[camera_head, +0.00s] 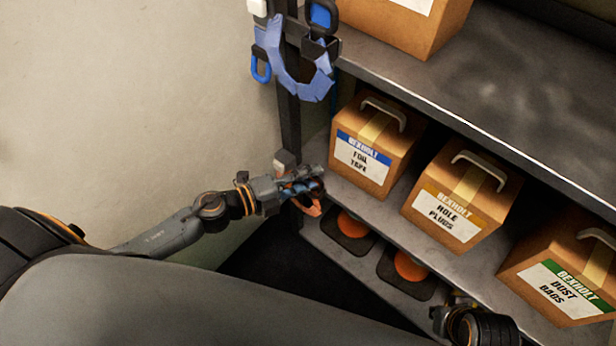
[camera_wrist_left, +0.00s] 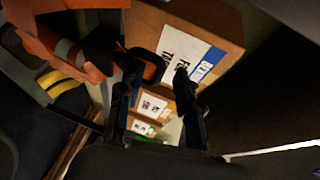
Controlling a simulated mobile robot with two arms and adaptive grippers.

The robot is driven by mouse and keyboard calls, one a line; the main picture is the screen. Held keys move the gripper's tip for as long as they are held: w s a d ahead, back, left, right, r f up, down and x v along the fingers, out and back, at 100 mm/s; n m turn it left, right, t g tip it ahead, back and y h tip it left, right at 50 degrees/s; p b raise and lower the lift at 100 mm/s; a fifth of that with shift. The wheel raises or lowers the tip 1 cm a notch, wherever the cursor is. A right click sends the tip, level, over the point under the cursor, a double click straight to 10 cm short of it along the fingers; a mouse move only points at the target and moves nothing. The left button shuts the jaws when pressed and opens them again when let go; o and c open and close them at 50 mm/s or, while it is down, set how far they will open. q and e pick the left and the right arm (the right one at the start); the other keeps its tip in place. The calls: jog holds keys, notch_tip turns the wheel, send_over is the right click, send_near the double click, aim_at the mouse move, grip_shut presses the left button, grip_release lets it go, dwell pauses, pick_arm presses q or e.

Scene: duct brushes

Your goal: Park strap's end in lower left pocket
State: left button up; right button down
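My left gripper (camera_head: 308,190) is beside the shelf's front post, left of the foil tape box. In the left wrist view its two fingers (camera_wrist_left: 155,80) stand apart. A black-and-orange loop (camera_wrist_left: 160,57) is near the left fingertip; I see a gap to the right finger. An orange piece (camera_wrist_left: 60,45) with dark and yellow parts lies at the upper left there. An orange bit (camera_head: 312,207) shows just below the gripper. A blue strap (camera_head: 285,70) with blue clips hangs high on the post. I cannot identify the lower left pocket. My right gripper (camera_head: 441,312) is partly visible, lower right.
Boxes labelled foil tape (camera_head: 345,185), hole plugs (camera_head: 425,222) and dust bags (camera_head: 530,285) stand on the middle shelf. Below are dark square pieces with orange rounds, one left (camera_head: 366,245) and one right (camera_head: 425,290). A grey shelf (camera_head: 470,70) overhangs the boxes.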

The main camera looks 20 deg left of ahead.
pick_arm(q)
jog(key=v, duration=1.2)
dwell(0.6)
